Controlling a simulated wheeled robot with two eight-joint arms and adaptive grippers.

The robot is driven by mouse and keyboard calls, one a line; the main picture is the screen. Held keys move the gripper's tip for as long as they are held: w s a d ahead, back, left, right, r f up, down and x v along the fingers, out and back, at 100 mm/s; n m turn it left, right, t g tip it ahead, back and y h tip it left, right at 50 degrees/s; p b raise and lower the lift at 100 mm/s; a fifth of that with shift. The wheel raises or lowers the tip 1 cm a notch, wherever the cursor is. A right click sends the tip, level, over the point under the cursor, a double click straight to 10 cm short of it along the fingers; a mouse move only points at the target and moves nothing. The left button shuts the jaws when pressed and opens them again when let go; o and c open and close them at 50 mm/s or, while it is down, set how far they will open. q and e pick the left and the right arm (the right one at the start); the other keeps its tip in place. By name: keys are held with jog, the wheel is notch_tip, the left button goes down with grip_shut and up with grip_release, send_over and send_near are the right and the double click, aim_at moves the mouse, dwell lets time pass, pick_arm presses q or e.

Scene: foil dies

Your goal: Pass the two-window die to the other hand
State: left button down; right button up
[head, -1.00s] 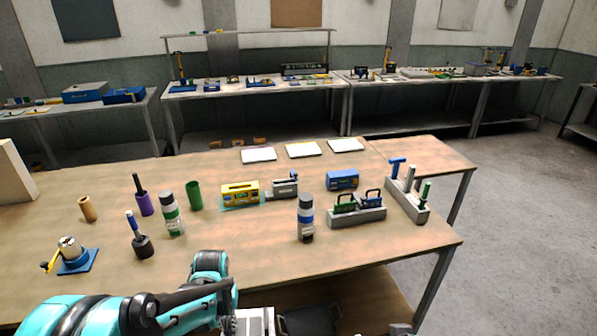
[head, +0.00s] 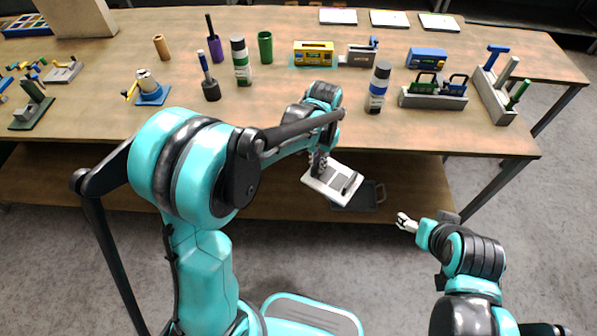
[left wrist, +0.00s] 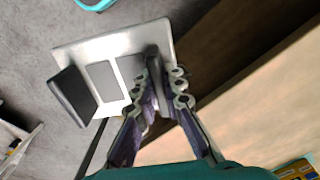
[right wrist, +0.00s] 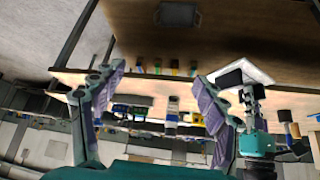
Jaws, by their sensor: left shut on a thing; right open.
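The die is held tilted in front of the table edge. My right gripper (head: 404,222) is open and empty, lower and to the right, apart from the die. The right wrist view shows the die (right wrist: 258,72) beyond its right finger.
The wooden table (head: 330,110) holds a yellow box (head: 314,54), a white-and-blue bottle (head: 378,88), a grey holder with padlock-like pieces (head: 433,98) and several tools. A dark tray (head: 374,196) lies low behind the die. The space between my grippers is clear.

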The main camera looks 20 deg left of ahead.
jog(key=c, duration=0.5)
jog(key=shift+w+a+r, duration=0.1)
jog(key=shift+w+r, duration=0.1)
jog(key=shift+r, duration=0.05)
jog(key=c, duration=0.4)
jog(key=w+a+r+m+g, duration=0.75)
jog(key=w+a, duration=0.45)
jog(key=w, duration=0.2)
pick_arm(q)
jog(key=w+d+r+m, duration=0.3)
jog(key=w+d+r, duration=0.1)
jog(key=d, duration=0.3)
jog(key=shift+w+d+r+m, duration=0.3)
jog(key=shift+r+m, duration=0.1)
jog(key=shift+r, duration=0.45)
pick_arm(e)
jog(key=shift+t, duration=0.25)
notch_tip(320, 180, down, 11)
jog(key=shift+s, duration=0.1)
jog(key=shift+c, duration=0.3)
